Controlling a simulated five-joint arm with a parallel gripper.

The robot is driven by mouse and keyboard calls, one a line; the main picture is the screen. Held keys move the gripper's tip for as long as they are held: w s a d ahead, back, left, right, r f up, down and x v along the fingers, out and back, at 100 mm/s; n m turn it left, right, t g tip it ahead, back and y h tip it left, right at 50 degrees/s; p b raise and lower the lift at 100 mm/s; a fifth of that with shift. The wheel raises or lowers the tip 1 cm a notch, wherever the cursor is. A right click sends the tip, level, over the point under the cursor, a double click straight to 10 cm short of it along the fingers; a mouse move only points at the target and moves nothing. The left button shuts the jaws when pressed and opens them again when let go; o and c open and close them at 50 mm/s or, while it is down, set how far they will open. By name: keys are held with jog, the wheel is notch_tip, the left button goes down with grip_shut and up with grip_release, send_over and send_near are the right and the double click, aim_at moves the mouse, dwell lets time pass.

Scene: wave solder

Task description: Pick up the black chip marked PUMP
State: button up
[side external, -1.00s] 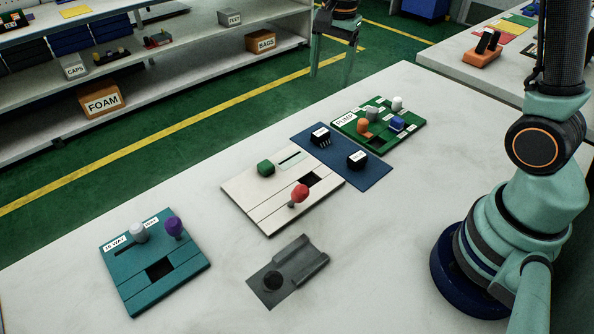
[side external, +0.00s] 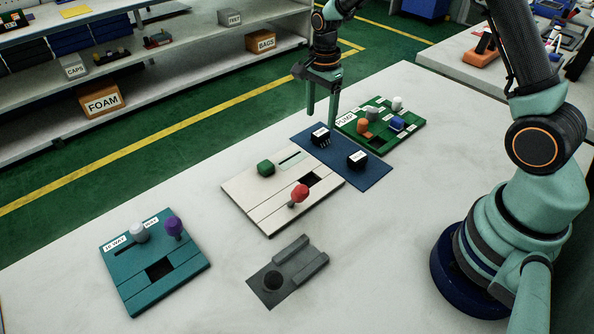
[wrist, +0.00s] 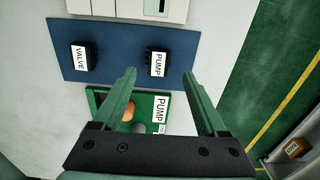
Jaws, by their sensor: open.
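The black chip marked PUMP (wrist: 157,63) lies on the blue mat (wrist: 118,28), with its white label facing up in the wrist view. In the side view this chip (side external: 320,136) is at the far end of the mat, its label too small to read. A second black chip, marked VALVE (wrist: 85,57), is on the same mat, left of PUMP in the wrist view; it also shows in the side view (side external: 356,160). My gripper (side external: 321,112) is open and empty, above the PUMP chip's end of the mat. In the wrist view its fingertips (wrist: 160,76) appear just below the PUMP chip.
A green board (side external: 375,142) labelled PUMP, with several coloured parts, adjoins the mat. A cream board (side external: 250,199) with green and red knobs is on its other side. A teal board (side external: 135,289) and a grey fixture (side external: 300,262) stand nearer. The bench between is clear.

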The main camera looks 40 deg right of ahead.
aim_at(319, 133)
jog(key=f, duration=0.4)
jog(key=shift+s+a+f, duration=0.1)
jog(key=shift+a+f, duration=0.1)
jog(key=shift+f, duration=0.2)
grip_shut()
